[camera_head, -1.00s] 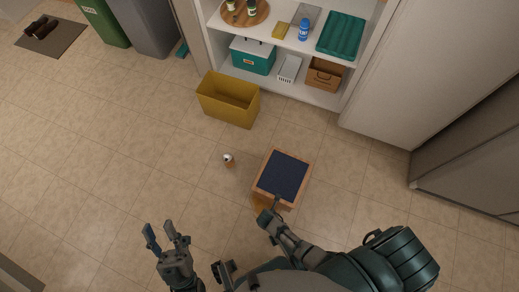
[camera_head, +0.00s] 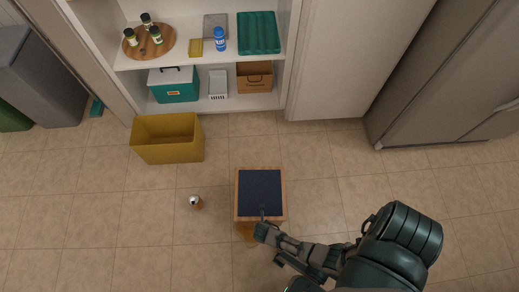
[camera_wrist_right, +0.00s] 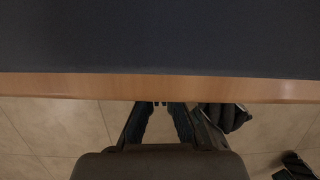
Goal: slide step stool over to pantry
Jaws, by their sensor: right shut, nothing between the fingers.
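The step stool (camera_head: 260,188) stands on the tiled floor, with a dark blue top and a wooden rim. My right gripper (camera_head: 262,218) is shut and empty at the stool's near edge; I cannot tell for certain whether it touches it. In the right wrist view, the stool's dark top and wooden edge (camera_wrist_right: 160,86) fill the upper part, right in front of the fingers. The open pantry (camera_head: 125,66) with its white shelves is beyond the stool, up and slightly left. My left gripper is not in view.
A yellow bin (camera_head: 167,140) stands before the pantry's left part. A small can (camera_head: 195,202) is on the floor left of the stool. Floor between stool and pantry is clear.

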